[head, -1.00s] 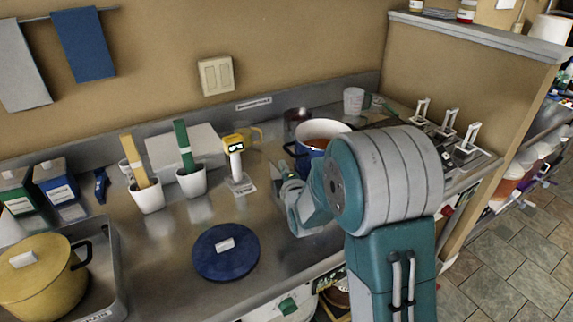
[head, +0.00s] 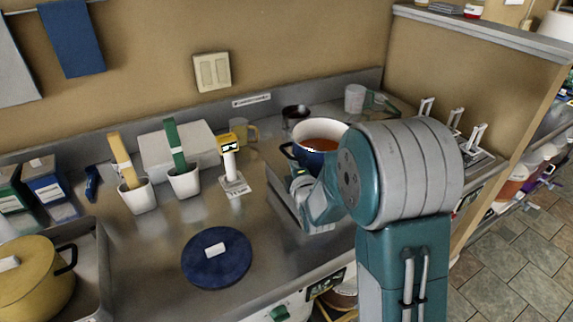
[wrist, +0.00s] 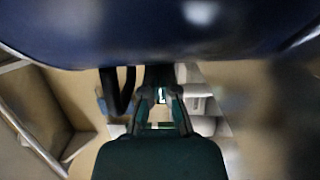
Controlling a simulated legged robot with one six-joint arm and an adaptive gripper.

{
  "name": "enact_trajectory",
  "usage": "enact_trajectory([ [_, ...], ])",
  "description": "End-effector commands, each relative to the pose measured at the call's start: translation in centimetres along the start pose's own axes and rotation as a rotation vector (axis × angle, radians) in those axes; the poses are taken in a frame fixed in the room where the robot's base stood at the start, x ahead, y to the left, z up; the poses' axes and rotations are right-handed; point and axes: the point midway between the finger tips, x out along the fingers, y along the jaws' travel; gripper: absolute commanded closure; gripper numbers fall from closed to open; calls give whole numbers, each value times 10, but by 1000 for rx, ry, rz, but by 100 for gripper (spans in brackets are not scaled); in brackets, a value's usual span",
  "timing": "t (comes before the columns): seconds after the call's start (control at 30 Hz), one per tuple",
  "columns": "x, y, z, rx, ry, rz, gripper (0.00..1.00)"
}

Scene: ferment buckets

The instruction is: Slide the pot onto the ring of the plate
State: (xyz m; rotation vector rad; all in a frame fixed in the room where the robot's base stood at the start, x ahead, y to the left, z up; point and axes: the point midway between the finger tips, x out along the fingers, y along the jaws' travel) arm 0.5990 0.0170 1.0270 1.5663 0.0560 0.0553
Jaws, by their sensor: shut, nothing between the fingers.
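A blue pot (head: 303,157) with a white inside and orange-red contents stands upright toward the back of the counter, at or on a low grey metal unit (head: 284,208). My arm hides its right side. I cannot make out a ring on that unit. In the wrist view the blue pot wall (wrist: 150,35) fills the top, very close to my gripper (wrist: 161,93). My gripper is shut with nothing between its fingers. In the head view its fingertips are hidden by my arm, near the pot's front side. I cannot tell whether it touches the pot.
A round dark blue disc (head: 215,266) with a white label lies at the front. A yellow-headed white device (head: 229,165) and white cups (head: 184,184) stand left of the pot. A yellow pot (head: 35,278) sits in a tray at far left. A partition (head: 460,65) closes the right side.

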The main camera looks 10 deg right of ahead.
Motion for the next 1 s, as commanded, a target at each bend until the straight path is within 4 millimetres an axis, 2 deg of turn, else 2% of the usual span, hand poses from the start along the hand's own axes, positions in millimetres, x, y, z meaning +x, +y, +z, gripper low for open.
enact_trajectory([
  [0.1, 6, 0, 31, 0, -10, 0, 100],
  [0.37, 23, 0, 93, -3, -10, 0, 100],
  [0.8, 53, 0, 219, -2, -9, 1, 100],
  [1.0, 64, 0, 261, -4, -7, 0, 100],
])
